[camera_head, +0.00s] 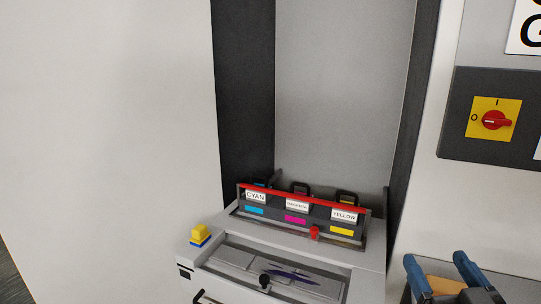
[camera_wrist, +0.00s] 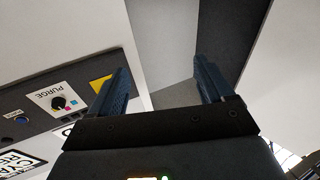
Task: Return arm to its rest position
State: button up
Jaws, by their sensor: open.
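My gripper (camera_head: 438,262) shows at the bottom right of the head view, with its two blue fingers spread apart. In the wrist view my gripper (camera_wrist: 160,78) is open, and nothing is between the fingers. It is to the right of the ink station (camera_head: 365,250) in the head view and appears apart from it. The rest of my arm is out of view.
Cyan (camera_head: 256,198), magenta (camera_head: 297,205) and yellow (camera_head: 344,215) cartridges stand behind a red bar (camera_head: 315,197). A yellow-and-blue block (camera_head: 200,235) sits at left. A red rotary switch (camera_head: 495,120) is at right. The wrist view shows a purge knob (camera_wrist: 59,102).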

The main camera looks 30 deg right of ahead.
jog(key=s+a+f+n+y, duration=0.1)
jog(key=s+a+f+y, duration=0.25)
jog(key=a, duration=0.25)
jog(key=s+a+f+n+y, duration=0.2)
jog(key=s+a+f, duration=0.1)
jog(key=s+a, duration=0.2)
jog(key=s+a+f+n+g+y, duration=0.1)
jog(key=s+a+y, duration=0.1)
jog(key=s+a, duration=0.2)
jog(key=s+a+f+g+y, duration=0.1)
jog(key=s+a, duration=0.3)
jog(key=s, duration=0.5)
jog(key=shift+s+n+g+y, duration=0.2)
jog(key=shift+n+g+y, duration=0.1)
jog(key=shift+n+y, duration=0.1)
